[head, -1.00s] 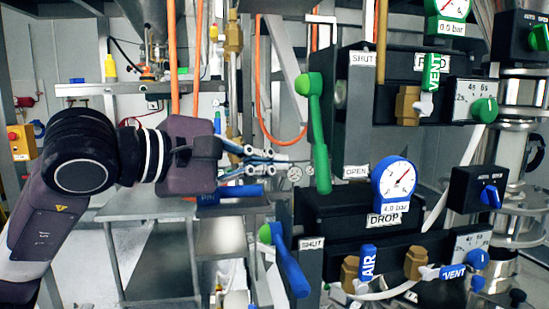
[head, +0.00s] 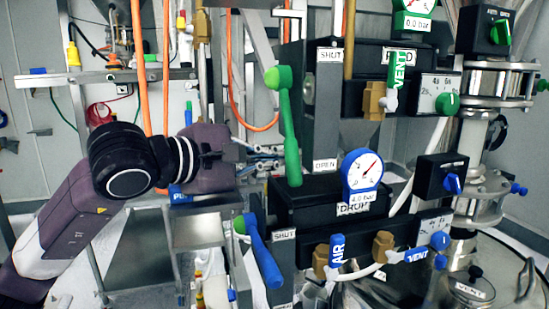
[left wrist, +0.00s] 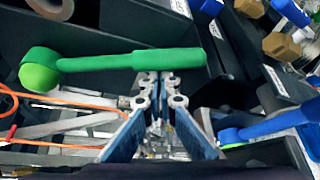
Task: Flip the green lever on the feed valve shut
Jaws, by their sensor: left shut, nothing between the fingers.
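The green lever (head: 291,135) hangs nearly upright on the feed valve in the head view. Its round green knob is at the top, beside the SHUT label (head: 329,55); its lower end is beside the OPEN label (head: 325,165). My left gripper (head: 280,155) is shut and empty, just left of the lever's lower half. In the left wrist view the lever (left wrist: 130,63) lies across the picture, knob at left. The closed fingertips (left wrist: 160,82) are at its lower edge there; I cannot tell if they touch. My right gripper is not in view.
A blue lever (head: 262,255) with a green knob sits below, beside another SHUT label. A blue gauge (head: 362,172), the brown-and-green VENT valve (head: 394,80) and the AIR valve (head: 336,252) crowd the right. An orange hose (head: 232,80) hangs behind the gripper.

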